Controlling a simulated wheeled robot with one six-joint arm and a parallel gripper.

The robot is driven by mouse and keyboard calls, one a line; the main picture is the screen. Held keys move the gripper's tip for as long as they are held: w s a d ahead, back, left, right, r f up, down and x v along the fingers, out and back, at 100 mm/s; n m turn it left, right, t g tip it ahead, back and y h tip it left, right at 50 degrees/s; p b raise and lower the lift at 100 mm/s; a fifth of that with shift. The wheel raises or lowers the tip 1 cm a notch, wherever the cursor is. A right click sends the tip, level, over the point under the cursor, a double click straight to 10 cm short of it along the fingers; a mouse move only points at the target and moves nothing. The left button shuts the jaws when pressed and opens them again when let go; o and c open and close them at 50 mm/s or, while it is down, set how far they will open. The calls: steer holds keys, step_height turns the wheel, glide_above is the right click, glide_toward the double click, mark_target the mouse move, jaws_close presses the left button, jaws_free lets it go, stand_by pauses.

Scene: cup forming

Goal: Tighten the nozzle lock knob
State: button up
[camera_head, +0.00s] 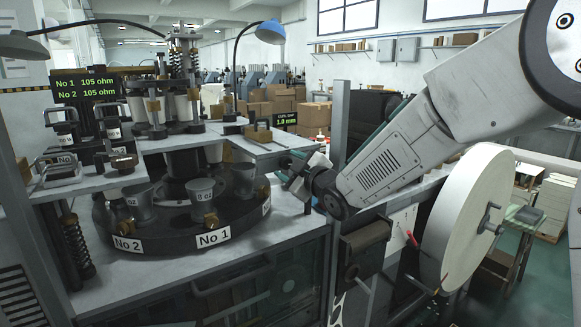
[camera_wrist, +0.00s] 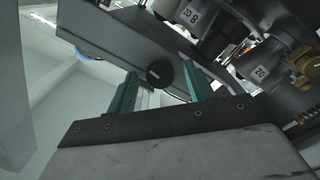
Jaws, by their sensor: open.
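A round black knob (camera_wrist: 160,74) with a pale mark on its face shows in the wrist view, on the edge of a dark grey plate (camera_wrist: 105,32). I take it for the nozzle lock knob. My gripper (camera_wrist: 159,79) is open, one green finger on each side of the knob. I cannot tell whether either finger touches it. In the head view my gripper (camera_head: 298,166) is at the right end of the grey machine table (camera_head: 262,146). I cannot make out the knob there.
Below the table, a dark round turntable (camera_head: 170,241) carries several grey cups (camera_head: 203,196) marked with sizes. A large white roll (camera_head: 462,215) stands to the right of my arm. A small display (camera_head: 286,118) reading 1.0 mm is behind the table.

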steer(key=c, duration=1)
steer(key=shift+o, duration=0.2)
steer(key=shift+m, duration=0.3)
steer(key=m, duration=1.8)
steer(key=shift+m, duration=0.6)
